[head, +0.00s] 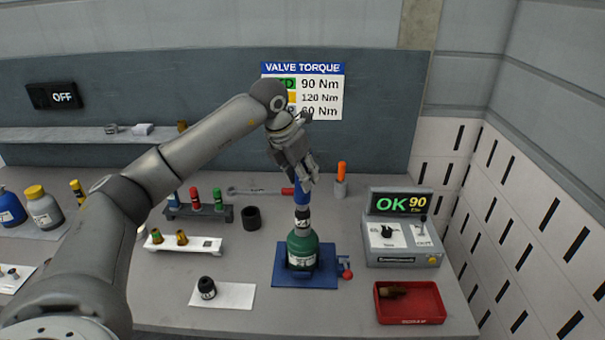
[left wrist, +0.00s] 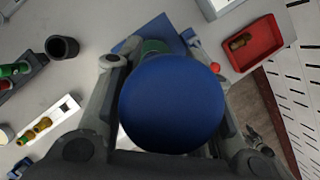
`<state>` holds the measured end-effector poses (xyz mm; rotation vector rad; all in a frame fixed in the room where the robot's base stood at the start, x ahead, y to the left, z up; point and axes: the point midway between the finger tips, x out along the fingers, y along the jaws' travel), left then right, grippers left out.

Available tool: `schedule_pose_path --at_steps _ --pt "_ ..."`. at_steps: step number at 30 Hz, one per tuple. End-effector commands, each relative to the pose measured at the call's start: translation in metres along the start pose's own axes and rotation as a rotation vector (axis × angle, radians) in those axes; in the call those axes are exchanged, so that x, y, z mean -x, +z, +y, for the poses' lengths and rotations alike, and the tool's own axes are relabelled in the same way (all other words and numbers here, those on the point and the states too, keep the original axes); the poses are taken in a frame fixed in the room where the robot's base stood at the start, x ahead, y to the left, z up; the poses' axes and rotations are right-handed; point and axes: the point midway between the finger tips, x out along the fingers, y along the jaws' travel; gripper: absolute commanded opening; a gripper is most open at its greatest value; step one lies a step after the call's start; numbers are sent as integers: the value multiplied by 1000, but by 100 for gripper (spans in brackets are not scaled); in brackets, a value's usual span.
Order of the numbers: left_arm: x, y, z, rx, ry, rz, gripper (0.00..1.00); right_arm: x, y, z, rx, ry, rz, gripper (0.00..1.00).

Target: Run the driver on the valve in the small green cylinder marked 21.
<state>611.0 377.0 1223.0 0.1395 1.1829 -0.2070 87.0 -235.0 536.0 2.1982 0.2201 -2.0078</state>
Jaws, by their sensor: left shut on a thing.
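The small green cylinder (head: 303,250) stands upright in a blue fixture (head: 290,283) on the bench; its number is too small to read. A blue driver (head: 302,193) stands upright over the cylinder's valve, with its lower end at the dark and white neck piece. My left gripper (head: 303,178) is shut on the driver's upper part from above. In the left wrist view the driver's round blue top (left wrist: 173,103) sits between my fingers and hides the valve and most of the cylinder. My right gripper does not show clearly in either view.
A red tray (head: 410,303) holds a brass-coloured piece. A white sheet with a black-capped piece (head: 207,288), a black cup (head: 251,217) and valve racks stand left. A wall chart lists green 90 Nm.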

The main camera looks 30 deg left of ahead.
Motion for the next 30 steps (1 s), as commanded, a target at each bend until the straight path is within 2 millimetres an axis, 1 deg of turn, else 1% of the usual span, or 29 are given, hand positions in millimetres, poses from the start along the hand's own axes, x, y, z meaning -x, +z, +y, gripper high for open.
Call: schedule_pose_path --at_steps 1,3,18,22,30 --pt "9 5 0 0 0 -9 0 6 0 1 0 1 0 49" --pt "15 8 0 0 0 -11 0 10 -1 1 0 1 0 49" --pt "50 22 0 0 0 -15 0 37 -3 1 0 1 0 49" --pt "54 24 0 0 -1 -15 0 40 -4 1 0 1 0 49" --pt "54 24 0 0 -1 -15 0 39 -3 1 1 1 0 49"
